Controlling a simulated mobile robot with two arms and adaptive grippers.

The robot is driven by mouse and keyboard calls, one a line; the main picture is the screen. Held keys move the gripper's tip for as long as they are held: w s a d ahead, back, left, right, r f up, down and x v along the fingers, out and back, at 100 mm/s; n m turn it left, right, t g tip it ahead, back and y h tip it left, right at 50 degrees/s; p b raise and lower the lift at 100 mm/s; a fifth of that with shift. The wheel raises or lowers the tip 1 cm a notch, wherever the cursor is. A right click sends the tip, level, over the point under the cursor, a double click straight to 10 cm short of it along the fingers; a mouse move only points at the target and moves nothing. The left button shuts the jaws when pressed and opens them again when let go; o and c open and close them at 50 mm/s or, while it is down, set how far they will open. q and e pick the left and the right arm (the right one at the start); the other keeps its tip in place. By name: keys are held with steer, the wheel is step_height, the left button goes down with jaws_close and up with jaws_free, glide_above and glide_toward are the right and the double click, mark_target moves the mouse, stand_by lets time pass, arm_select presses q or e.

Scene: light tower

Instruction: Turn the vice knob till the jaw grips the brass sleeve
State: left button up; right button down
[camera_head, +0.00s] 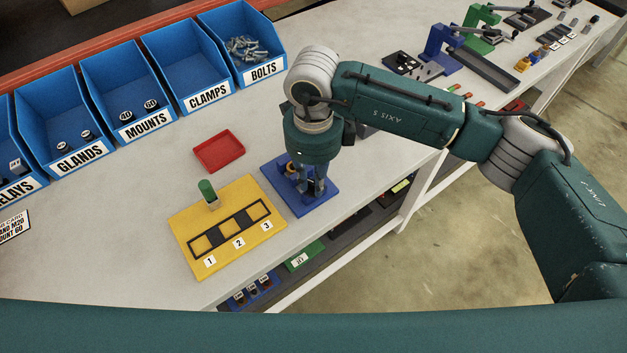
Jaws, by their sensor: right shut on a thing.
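The vice stands on a blue base plate (318,206) on the white bench. A small brass-coloured part, which looks like the brass sleeve (291,167), shows at the left of the vice, partly behind my gripper. My right gripper (316,191) points down over the right part of the blue plate, with its fingers shut on the vice knob. The fingers hide the knob and much of the vice. I cannot tell whether the jaw touches the sleeve. My left gripper is not in view.
A yellow board (190,219) with numbered slots and a green-topped post (207,191) stands just left of the vice. A red tray (219,151) lies behind it. Blue bins (196,86) line the back. The bench's front edge is close to the blue plate.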

mark_target(314, 184)
steer(key=c, duration=1.6)
jaws_free()
step_height(314, 184, up, 12)
steer(key=shift+r, duration=0.1)
